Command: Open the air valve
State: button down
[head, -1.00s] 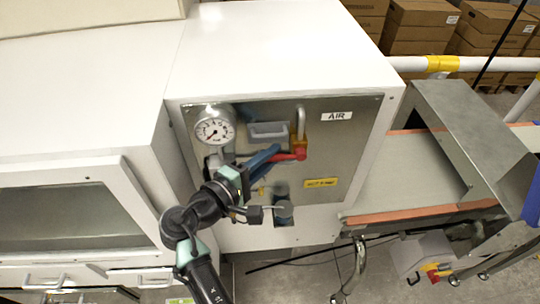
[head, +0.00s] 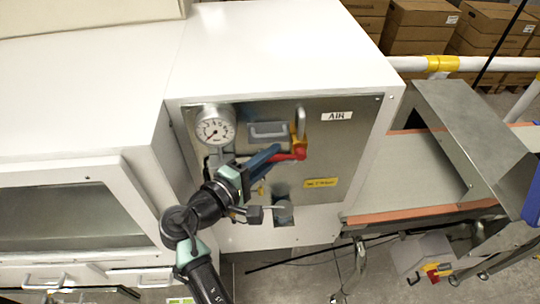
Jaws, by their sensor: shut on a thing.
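The air valve shows in the head view on the metal panel (head: 345,165), under the AIR label (head: 336,116). Its red lever (head: 290,156) points left, roughly level, from a yellow part (head: 298,135) below a grey upright pipe (head: 301,117). My gripper (head: 273,154) reaches in from the lower left. Its blue fingers are shut on the left part of the red lever and hide that end. A round white pressure gauge (head: 215,130) sits at the panel's upper left.
A grey handle (head: 268,129) sits between gauge and valve. A yellow label (head: 322,183) is lower right, and a grey fitting (head: 283,210) is below my gripper. A conveyor belt (head: 410,180) with a metal guard (head: 470,130) runs at the right.

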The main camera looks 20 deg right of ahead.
dwell(0.3)
jog(key=shift+r+m+y+p, duration=0.45)
jog(key=shift+r+p, duration=0.25)
jog(key=shift+p, duration=0.35)
jog(key=shift+d+r+m+y+p, duration=0.15)
jog(key=shift+m+y+p, duration=0.2)
jog(key=shift+y+p, duration=0.3)
jog(key=c, duration=0.8)
grip_release()
